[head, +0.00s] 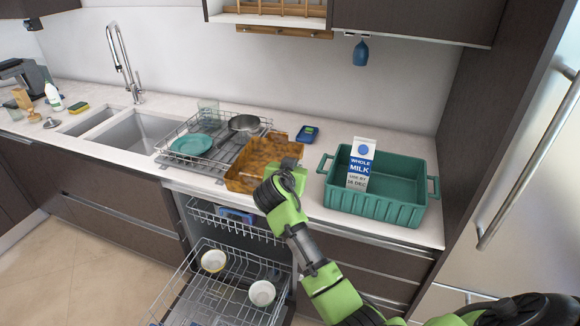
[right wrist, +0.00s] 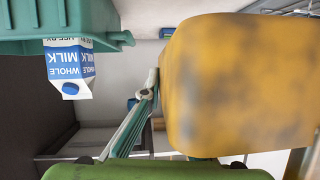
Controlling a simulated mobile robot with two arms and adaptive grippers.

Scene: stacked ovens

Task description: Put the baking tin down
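The baking tin (head: 262,158), orange-brown and blotchy, is at the front of the counter beside the dish rack. My right gripper (head: 290,168) is at the tin's right side, closed on its wall. In the right wrist view the tin (right wrist: 240,85) is large and close beside a finger of the right gripper (right wrist: 137,122); the other finger is hidden behind the tin. Whether the tin's underside touches the counter cannot be seen. My left gripper is not in view.
A dish rack (head: 226,160) with a teal plate and a pan stands left of the tin. A green crate (head: 375,205) with a milk carton (head: 360,165) stands right. A small blue device (head: 307,134) lies behind. Below, the dishwasher's lower rack (head: 235,295) is pulled out.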

